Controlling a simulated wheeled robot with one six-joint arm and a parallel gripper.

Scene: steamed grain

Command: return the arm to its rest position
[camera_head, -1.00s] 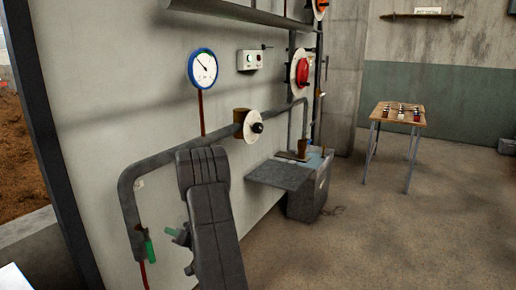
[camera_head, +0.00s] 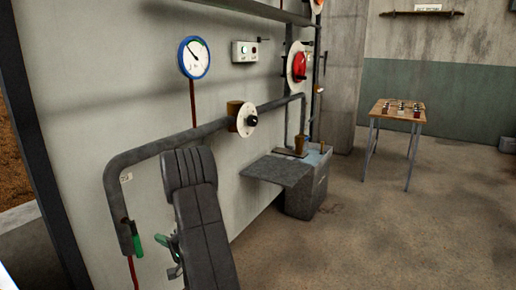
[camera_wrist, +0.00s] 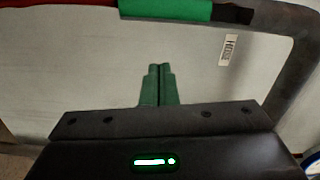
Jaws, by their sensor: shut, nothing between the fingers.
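My arm (camera_head: 203,225) rises from the bottom of the head view in front of the wall, its elbow high and bent. My gripper (camera_head: 161,240) shows small and green left of the arm, partly hidden by it. In the wrist view the two green fingers (camera_wrist: 158,85) are together with nothing between them, pointing at the pale wall. A green handle (camera_head: 137,243) on the pipe's lower left end is just left of the gripper in the head view. In the wrist view the green handle (camera_wrist: 165,9) lies along the top edge, apart from the fingertips.
A grey pipe (camera_head: 185,138) runs along the wall, with a round knob (camera_head: 247,120) on it. A gauge (camera_head: 194,57) and a switch box (camera_head: 244,51) are above. A grey box (camera_head: 305,195) with a flat plate stands beyond the arm. A small table (camera_head: 398,108) stands right; the floor between is clear.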

